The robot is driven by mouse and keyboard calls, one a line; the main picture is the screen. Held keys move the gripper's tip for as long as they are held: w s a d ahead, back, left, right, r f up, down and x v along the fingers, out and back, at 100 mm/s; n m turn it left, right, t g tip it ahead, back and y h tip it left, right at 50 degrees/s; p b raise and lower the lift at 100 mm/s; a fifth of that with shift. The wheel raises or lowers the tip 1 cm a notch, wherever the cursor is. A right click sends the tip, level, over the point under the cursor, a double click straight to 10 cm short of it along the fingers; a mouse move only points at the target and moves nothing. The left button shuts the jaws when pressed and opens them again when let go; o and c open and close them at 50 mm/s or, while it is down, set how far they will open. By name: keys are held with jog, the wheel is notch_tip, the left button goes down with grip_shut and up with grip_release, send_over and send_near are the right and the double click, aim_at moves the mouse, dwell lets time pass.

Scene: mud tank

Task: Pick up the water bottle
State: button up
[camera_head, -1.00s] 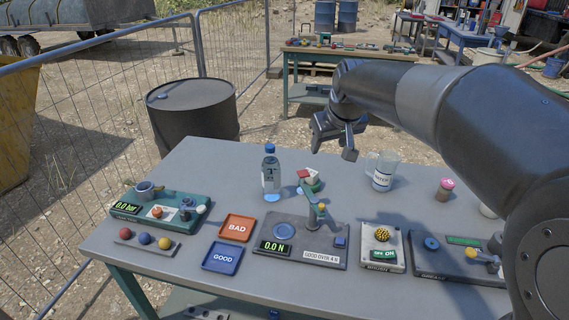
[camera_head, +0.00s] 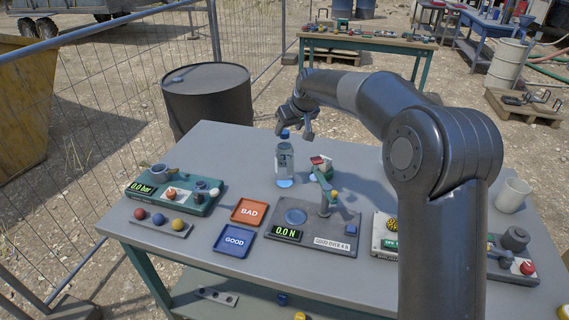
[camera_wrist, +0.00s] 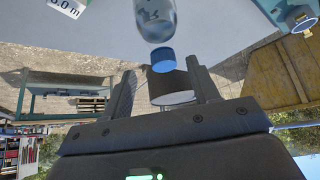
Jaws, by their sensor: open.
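The water bottle (camera_head: 284,161) is clear with a blue cap and stands upright near the back of the grey table (camera_head: 225,160). My gripper (camera_head: 294,134) is open at the bottle's cap, at the back edge of the table. In the wrist view the bottle (camera_wrist: 156,20) hangs from the top of the picture, its blue cap (camera_wrist: 163,60) pointing down between the two fingers (camera_wrist: 163,88). The cap appears apart from both fingers. The fingers hold nothing.
A force tester (camera_head: 300,225), red BAD tray (camera_head: 249,211), blue GOOD tray (camera_head: 234,240) and pressure device (camera_head: 174,190) stand in front. A dark barrel (camera_head: 206,100) is behind the table.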

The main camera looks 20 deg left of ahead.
aim_at(286, 132)
jog(key=x, duration=0.6)
jog(key=shift+s+a+f, duration=0.1)
jog(key=shift+a+f, duration=0.05)
jog(key=shift+a, duration=0.1)
grip_shut()
dwell(0.3)
dwell(0.4)
